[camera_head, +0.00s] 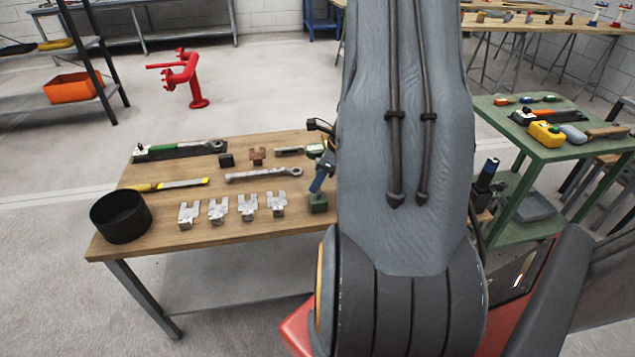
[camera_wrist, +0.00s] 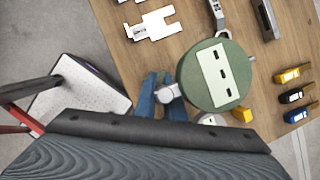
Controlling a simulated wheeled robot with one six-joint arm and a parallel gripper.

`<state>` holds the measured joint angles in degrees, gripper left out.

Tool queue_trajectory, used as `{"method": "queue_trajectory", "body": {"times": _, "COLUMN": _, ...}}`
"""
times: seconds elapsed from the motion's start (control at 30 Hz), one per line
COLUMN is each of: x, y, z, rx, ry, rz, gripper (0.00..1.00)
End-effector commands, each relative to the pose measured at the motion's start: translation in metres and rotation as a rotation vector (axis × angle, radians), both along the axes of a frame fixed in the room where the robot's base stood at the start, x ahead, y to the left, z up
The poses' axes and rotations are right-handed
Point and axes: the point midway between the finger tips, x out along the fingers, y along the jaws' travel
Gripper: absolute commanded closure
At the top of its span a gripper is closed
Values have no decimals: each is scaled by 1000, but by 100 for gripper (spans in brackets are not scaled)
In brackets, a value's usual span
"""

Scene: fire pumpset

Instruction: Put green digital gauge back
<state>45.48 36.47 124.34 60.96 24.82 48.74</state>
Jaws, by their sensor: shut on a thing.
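The green digital gauge (camera_wrist: 218,75) shows in the wrist view as a round green body with a pale face plate and dark slots. My gripper (camera_wrist: 166,94) has blue fingers shut on its grey metal stem, with the gauge body to the right of the fingers. The gauge appears held above the wooden table.
The wooden table (camera_head: 160,237) holds a black round bin (camera_head: 121,216), several metal brackets (camera_head: 218,209), a wrench (camera_head: 263,174) and a yellow-handled tool (camera_head: 170,184). A green table (camera_head: 555,154) with tools stands at the right. A red pipe stand (camera_head: 194,85) is behind on the floor.

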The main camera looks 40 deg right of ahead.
Motion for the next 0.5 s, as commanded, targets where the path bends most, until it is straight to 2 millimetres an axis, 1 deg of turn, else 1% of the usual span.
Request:
{"method": "queue_trajectory", "body": {"times": 0.17, "x": 1, "y": 0, "z": -3, "rx": 0, "ry": -1, "rz": 1, "gripper": 100}}
{"method": "queue_trajectory", "body": {"times": 0.2, "x": 0, "y": 0, "z": -4, "rx": 0, "ry": 0, "rz": 1, "gripper": 89}}
{"method": "queue_trajectory", "body": {"times": 0.27, "x": 0, "y": 0, "z": -3, "rx": 0, "ry": 0, "rz": 1, "gripper": 79}}
{"method": "queue_trajectory", "body": {"times": 0.3, "x": 0, "y": 1, "z": -3, "rx": 0, "ry": 0, "rz": 1, "gripper": 72}}
{"method": "queue_trajectory", "body": {"times": 0.5, "x": 0, "y": 0, "z": -3, "rx": 0, "ry": 0, "rz": 1, "gripper": 72}}
